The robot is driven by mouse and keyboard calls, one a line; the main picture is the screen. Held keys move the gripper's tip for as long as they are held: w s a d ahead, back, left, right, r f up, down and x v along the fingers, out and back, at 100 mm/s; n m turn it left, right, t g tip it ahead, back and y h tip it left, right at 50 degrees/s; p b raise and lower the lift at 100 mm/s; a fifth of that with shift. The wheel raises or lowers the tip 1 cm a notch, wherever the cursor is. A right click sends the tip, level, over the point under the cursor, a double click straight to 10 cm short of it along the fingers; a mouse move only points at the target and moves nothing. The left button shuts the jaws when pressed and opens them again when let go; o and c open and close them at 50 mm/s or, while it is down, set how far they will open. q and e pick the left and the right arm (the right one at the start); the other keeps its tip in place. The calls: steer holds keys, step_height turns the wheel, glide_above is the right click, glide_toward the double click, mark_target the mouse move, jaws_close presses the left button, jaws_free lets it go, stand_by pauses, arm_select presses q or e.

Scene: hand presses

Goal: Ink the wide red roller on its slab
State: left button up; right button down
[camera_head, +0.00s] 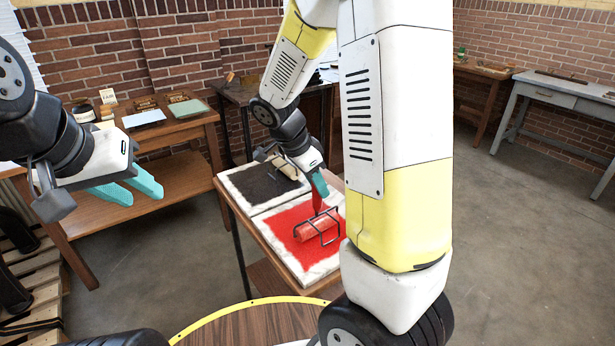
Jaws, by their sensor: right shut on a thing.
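The wide red roller (317,228) lies on the red ink of its white-edged slab (290,213), its wire frame around it and its red handle pointing up. My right gripper (319,188) is shut on the top of the handle, above the roller. The roller appears to touch the ink, though the exact contact is too small to tell. My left gripper (133,189) is empty, its teal fingers apart, in the air at the left.
A black-inked slab (262,184) with another roller lies behind the red one on the same small table. A wooden bench (172,128) at the back left holds trays and a jar. My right arm hides the area right of the slab.

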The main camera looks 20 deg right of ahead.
steer(key=w+a, duration=0.3)
steer(key=w, duration=0.5)
steer(key=shift+w, duration=0.35)
stand_by(0.6)
steer(key=shift+a, duration=0.1)
steer(key=shift+r, duration=2.55)
